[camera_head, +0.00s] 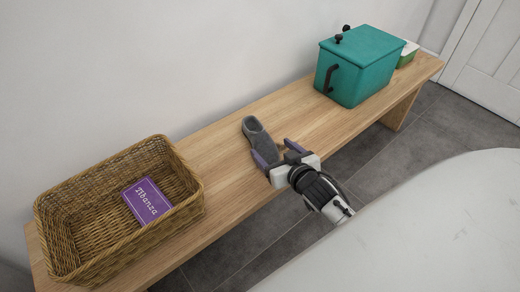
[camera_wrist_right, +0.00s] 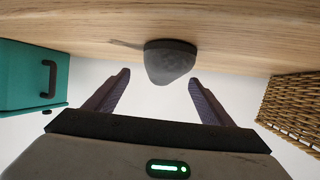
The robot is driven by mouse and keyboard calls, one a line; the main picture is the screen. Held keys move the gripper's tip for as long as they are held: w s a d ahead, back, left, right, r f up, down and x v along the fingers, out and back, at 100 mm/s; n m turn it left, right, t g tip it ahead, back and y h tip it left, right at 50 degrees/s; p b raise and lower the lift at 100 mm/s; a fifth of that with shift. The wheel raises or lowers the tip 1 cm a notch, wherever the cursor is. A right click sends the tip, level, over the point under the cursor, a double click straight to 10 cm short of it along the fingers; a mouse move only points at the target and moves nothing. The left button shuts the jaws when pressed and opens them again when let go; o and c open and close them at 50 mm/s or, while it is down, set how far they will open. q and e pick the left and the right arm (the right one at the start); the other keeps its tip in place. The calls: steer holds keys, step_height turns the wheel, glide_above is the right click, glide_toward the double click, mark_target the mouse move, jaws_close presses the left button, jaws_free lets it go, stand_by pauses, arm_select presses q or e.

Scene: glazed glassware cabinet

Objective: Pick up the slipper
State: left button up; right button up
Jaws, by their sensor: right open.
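A dark grey slipper (camera_head: 260,138) lies on the wooden bench, between the wicker basket and the teal box. My right gripper (camera_head: 275,157) is at the near end of the slipper, with its purple-grey fingers pointing towards it. In the right wrist view, the slipper (camera_wrist_right: 170,62) shows as a rounded grey end just beyond the open fingers (camera_wrist_right: 157,88), centred between them. The fingers are apart and hold nothing. My left gripper is not in view.
A wicker basket (camera_head: 190,211) holding a purple box (camera_head: 146,201) stands on the left of the bench (camera_head: 215,140). A teal lidded box (camera_head: 358,68) and a small green-and-white container (camera_head: 407,54) stand at the right. A white wall runs behind.

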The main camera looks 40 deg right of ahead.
mark_target(262, 143)
steer(key=x, duration=0.3)
steer(key=shift+a+b, duration=0.1)
steer(key=shift+b, duration=0.3)
steer(key=x, duration=0.1)
steer(key=b+x, duration=0.1)
steer(key=x, duration=0.1)
steer(key=b+x, duration=0.1)
steer(key=shift+w+a+f, duration=0.15)
steer(key=shift+a+f, duration=0.05)
steer(key=shift+f, duration=0.05)
steer(key=shift+w+d+f+b, duration=0.1)
steer(key=shift+w+b, duration=0.2)
steer(key=shift+w, duration=0.05)
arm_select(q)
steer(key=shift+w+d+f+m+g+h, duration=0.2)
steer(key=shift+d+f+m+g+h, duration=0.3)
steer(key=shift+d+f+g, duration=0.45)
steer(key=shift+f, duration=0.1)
arm_select(e)
steer(key=c, duration=1.1)
